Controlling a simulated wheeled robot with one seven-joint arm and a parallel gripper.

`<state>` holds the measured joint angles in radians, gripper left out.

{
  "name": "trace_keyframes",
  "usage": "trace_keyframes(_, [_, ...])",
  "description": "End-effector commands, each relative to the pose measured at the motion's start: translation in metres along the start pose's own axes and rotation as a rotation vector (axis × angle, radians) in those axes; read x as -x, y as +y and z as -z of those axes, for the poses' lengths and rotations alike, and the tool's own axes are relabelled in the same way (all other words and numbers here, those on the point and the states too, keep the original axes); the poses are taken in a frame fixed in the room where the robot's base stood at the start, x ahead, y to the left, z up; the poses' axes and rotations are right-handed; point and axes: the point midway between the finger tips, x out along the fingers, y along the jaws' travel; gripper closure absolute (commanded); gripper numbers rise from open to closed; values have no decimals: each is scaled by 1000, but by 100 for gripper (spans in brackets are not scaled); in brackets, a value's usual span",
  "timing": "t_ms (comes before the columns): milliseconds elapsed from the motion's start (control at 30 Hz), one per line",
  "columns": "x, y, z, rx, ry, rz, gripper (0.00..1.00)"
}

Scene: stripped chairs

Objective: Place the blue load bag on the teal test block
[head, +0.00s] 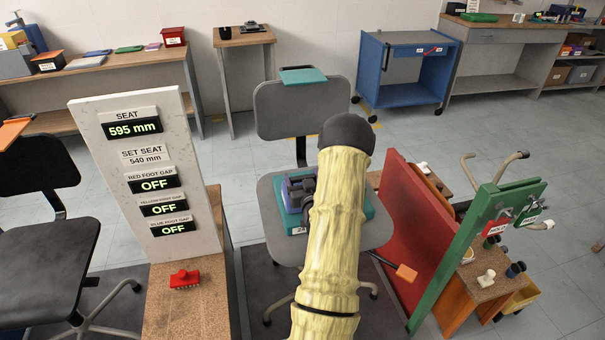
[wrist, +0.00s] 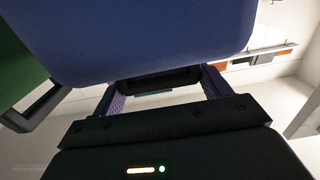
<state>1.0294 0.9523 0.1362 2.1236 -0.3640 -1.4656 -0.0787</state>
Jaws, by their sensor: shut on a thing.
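The teal test block (head: 291,223) lies on the seat of the grey chair (head: 370,232) in the middle of the head view, partly hidden by my arm. My gripper (head: 298,192) is over the block. In the wrist view, the blue load bag (wrist: 140,40) fills the top, and my gripper (wrist: 160,84) is shut on its dark handle (wrist: 155,80) between the two fingers. In the head view the bag is mostly hidden behind my gripper and arm. I cannot tell whether it touches the block.
A teal pad (head: 303,76) rests on top of the chair's backrest. A white readout panel (head: 150,175) stands to the left, showing seat 595 mm and foot gaps OFF. Red (head: 415,210) and green (head: 480,250) panels stand close on the right. A black chair (head: 40,220) is far left.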

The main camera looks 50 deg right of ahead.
Motion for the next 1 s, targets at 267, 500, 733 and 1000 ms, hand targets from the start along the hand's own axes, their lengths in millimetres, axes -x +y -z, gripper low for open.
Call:
trace_keyframes(267, [-2,0,4,2,15,1,95])
trace_keyframes(500, [0,0,-1,0,1,0,2])
trace_keyframes(733, [0,0,0,0,1,0,2])
trace_keyframes(1000, [20,0,0,-1,-1,0,2])
